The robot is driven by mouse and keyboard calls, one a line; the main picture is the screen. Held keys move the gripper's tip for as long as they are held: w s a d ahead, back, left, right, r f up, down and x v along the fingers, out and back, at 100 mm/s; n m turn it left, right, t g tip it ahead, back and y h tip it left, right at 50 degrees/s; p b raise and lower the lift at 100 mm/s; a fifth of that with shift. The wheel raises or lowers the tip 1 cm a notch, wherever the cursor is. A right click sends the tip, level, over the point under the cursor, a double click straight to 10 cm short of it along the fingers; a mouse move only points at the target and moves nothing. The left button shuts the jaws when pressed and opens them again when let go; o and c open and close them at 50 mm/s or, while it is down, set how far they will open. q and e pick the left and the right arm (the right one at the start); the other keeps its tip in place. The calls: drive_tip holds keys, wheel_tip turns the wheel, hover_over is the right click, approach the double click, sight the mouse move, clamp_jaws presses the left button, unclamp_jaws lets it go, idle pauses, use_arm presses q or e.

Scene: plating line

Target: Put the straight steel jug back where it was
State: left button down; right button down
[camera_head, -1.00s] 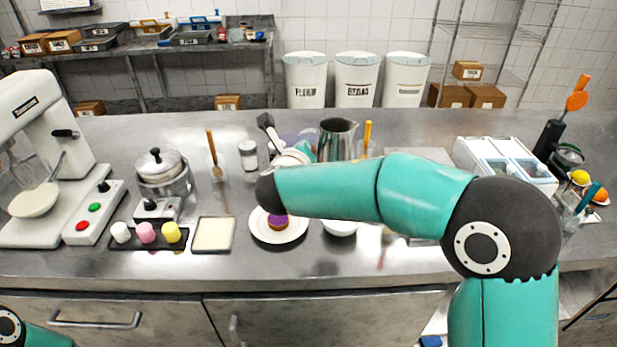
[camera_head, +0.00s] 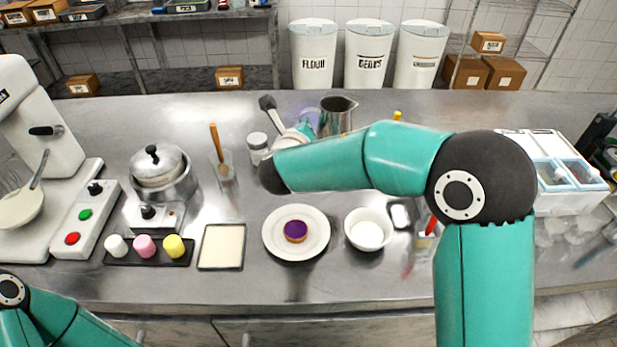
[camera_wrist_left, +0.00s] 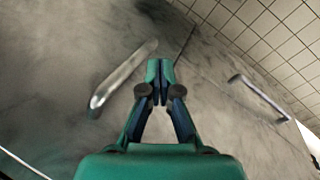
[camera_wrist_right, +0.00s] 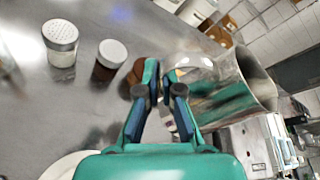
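The straight steel jug (camera_head: 336,117) shows at the back of the counter, behind my right forearm, with its spout to the right. Its lower part is hidden in the head view. My right gripper (camera_head: 306,131) is at the jug's left side. In the right wrist view the jug (camera_wrist_right: 240,88) lies just right of the fingertips (camera_wrist_right: 162,76), which look closed on its handle side. Whether its base touches the counter is unclear. My left gripper (camera_wrist_left: 160,72) is empty and shut, in front of the cabinet doors, below the counter; the head view shows only its arm.
A lidded shaker jar (camera_head: 258,147) and a glass with a brush (camera_head: 221,168) stand left of the jug. A plate with a purple-topped tart (camera_head: 295,231) and a white bowl (camera_head: 368,230) are in front. White bins (camera_head: 313,57) stand behind the counter.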

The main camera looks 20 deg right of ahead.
wheel_tip(320, 180, down, 12)
drive_tip(key=shift+p, duration=0.55)
drive_tip(key=shift+f+p, duration=0.3)
drive_tip(key=shift+f, duration=1.65)
drive_tip(key=shift+f, duration=0.1)
drive_tip(key=c, duration=1.3)
unclamp_jaws()
drive_tip(key=shift+s, duration=0.1)
